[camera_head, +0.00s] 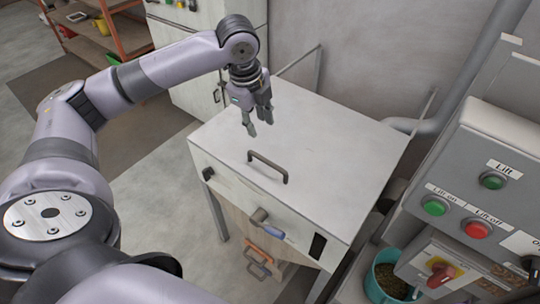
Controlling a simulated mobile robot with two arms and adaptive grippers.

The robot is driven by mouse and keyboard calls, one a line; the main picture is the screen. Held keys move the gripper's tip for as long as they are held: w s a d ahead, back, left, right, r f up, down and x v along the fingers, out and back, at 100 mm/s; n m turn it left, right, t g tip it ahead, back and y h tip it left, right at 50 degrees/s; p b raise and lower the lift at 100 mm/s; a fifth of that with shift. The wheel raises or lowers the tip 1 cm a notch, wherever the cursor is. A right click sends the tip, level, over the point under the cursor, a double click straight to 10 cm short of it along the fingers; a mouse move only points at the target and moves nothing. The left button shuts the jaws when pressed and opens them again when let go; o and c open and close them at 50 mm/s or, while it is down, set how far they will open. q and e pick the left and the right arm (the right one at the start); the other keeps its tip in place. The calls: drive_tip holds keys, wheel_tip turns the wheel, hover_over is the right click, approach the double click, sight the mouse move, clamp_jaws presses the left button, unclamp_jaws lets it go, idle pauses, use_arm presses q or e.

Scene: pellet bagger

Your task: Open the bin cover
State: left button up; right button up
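The bin cover (330,150) is a flat, pale grey lid lying closed on top of a white box-shaped bin (245,195). A dark bar handle (268,166) stands up near the cover's front edge. My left gripper (259,129) hangs above the cover, pointing down, behind the handle and apart from it. Its fingers are spread with nothing between them. My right gripper does not show.
A grey control panel (455,185) with green and red buttons stands at the right. A teal bucket (376,285) sits below it. A pipe (440,115) runs behind the bin. Orange shelving (135,35) stands at back left. Floor left of the bin is clear.

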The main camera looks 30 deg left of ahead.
sight(268, 161)
use_arm(q)
drive_tip(key=w+f, duration=0.1)
drive_tip(key=f, duration=0.4)
drive_tip(key=w+f+p, duration=0.1)
drive_tip(key=f, duration=0.5)
drive_tip(key=w+f+p, duration=0.1)
drive_tip(key=f, duration=0.5)
drive_tip(key=shift+w+d, duration=0.15)
drive_tip(key=shift+c, duration=0.6)
clamp_jaws()
